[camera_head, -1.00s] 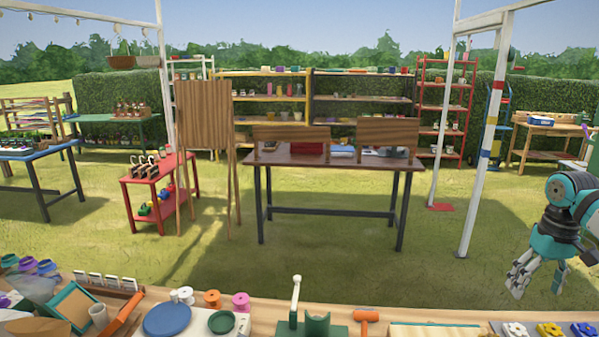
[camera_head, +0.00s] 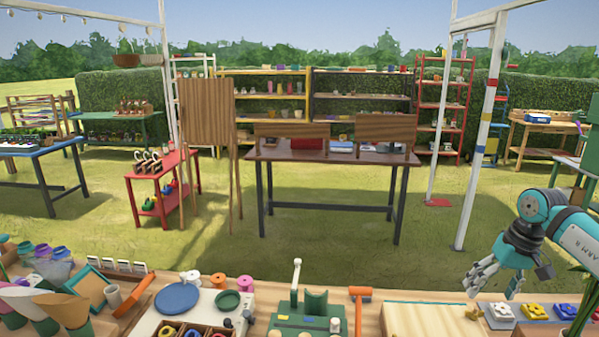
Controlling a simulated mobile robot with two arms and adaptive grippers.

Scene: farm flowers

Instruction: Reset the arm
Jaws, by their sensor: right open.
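My right gripper (camera_head: 493,284) hangs at the lower right, above the far right part of the near workbench (camera_head: 375,323). Its grey fingers are spread apart and point down, with nothing seen between them. The teal and white right arm (camera_head: 577,232) comes in from the right edge. From this view I cannot tell how high the fingers are above the bench. My left arm and gripper do not show.
Small blocks with flower shapes (camera_head: 534,311) sit below the right gripper. A green press-like tool (camera_head: 311,316) with an upright white handle, a blue disc (camera_head: 178,298) and cone-shaped wraps (camera_head: 68,311) fill the bench. A dark table (camera_head: 330,155) stands beyond open grass.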

